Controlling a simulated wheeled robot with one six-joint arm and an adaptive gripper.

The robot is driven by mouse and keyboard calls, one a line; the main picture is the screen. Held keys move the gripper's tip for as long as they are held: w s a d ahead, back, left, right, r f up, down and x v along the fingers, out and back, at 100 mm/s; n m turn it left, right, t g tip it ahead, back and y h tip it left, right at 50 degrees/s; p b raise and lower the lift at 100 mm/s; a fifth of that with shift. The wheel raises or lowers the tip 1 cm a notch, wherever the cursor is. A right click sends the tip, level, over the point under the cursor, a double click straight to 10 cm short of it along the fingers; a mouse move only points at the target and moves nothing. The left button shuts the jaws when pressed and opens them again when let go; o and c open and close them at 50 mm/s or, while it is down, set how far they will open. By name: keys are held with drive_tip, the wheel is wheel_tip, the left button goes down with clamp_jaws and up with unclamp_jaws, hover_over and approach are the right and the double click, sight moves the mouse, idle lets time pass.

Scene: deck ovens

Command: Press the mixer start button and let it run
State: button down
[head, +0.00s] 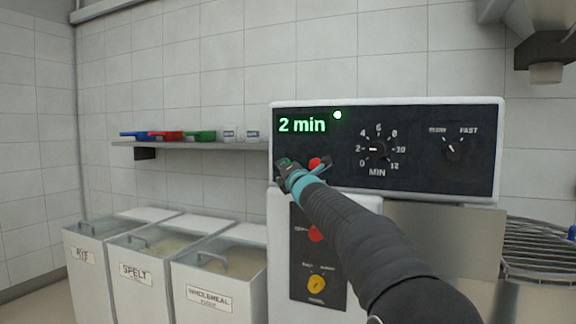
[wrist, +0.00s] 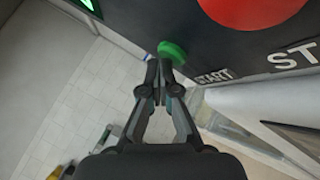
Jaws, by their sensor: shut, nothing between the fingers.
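The mixer control panel (head: 430,170) is black, with a green display (head: 302,125) reading "2 min" and a lit green lamp (head: 337,115). The green start button (wrist: 172,50), beside the START label (wrist: 214,76), shows in the wrist view. The red stop button (head: 315,163) is to its right and is large in the wrist view (wrist: 250,10). My gripper (wrist: 160,72) is shut and empty, its tips right at the green button; I cannot tell whether they touch it. In the head view my gripper (head: 284,166) largely covers the start button.
The timer knob (head: 376,149) appears to point to 2, and a speed knob (head: 453,149) is right of it. A lower panel has a red button (head: 315,233) and yellow knob (head: 317,283). Flour bins (head: 217,290) stand left, under a shelf (head: 200,145) with scoops. A wire rack (head: 540,245) is right.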

drive_tip(key=shift+s+a+b, duration=0.3)
drive_tip(key=shift+s+b, duration=0.5)
drive_tip(key=shift+s, duration=0.05)
drive_tip(key=shift+s, duration=0.1)
drive_tip(key=s+b, duration=0.1)
drive_tip(key=s+a+b, duration=0.1)
drive_tip(key=s, duration=0.1)
drive_tip(key=s+b, duration=0.1)
drive_tip(key=b, duration=0.1)
drive_tip(key=shift+s+a, duration=0.25)
drive_tip(key=shift+a, duration=0.1)
idle(0.4)
